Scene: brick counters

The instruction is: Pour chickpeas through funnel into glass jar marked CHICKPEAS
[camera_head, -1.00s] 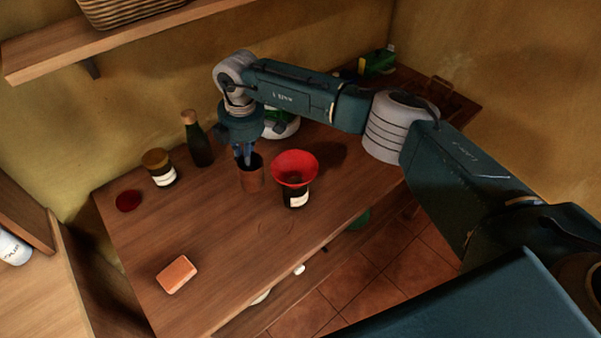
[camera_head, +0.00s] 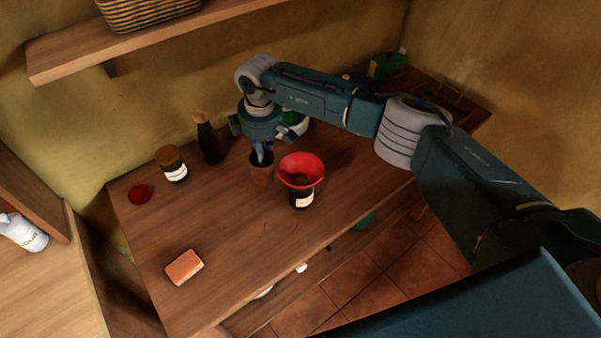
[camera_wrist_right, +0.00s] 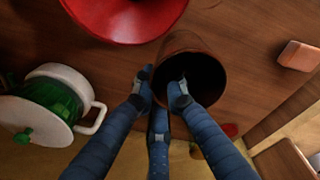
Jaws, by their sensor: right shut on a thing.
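A brown cup (camera_head: 262,172) stands or hovers just left of the jar; whether it touches the table is unclear. My right gripper (camera_head: 262,155) is shut on its rim from above. The right wrist view shows the fingers (camera_wrist_right: 163,88) at the rim of the cup (camera_wrist_right: 180,42); its inside is dark and I cannot make out chickpeas. A red funnel (camera_head: 302,167) sits in the mouth of a dark jar (camera_head: 303,198) with a white label, too small to read. The funnel also shows in the wrist view (camera_wrist_right: 125,32). My left gripper is out of view.
A brown-lidded jar (camera_head: 172,163), a dark bottle (camera_head: 210,143) and a red disc (camera_head: 140,193) are to the left. An orange block (camera_head: 184,266) lies at the front left. A white-and-green pot (camera_wrist_right: 50,105) is close to the gripper. The table's front middle is clear.

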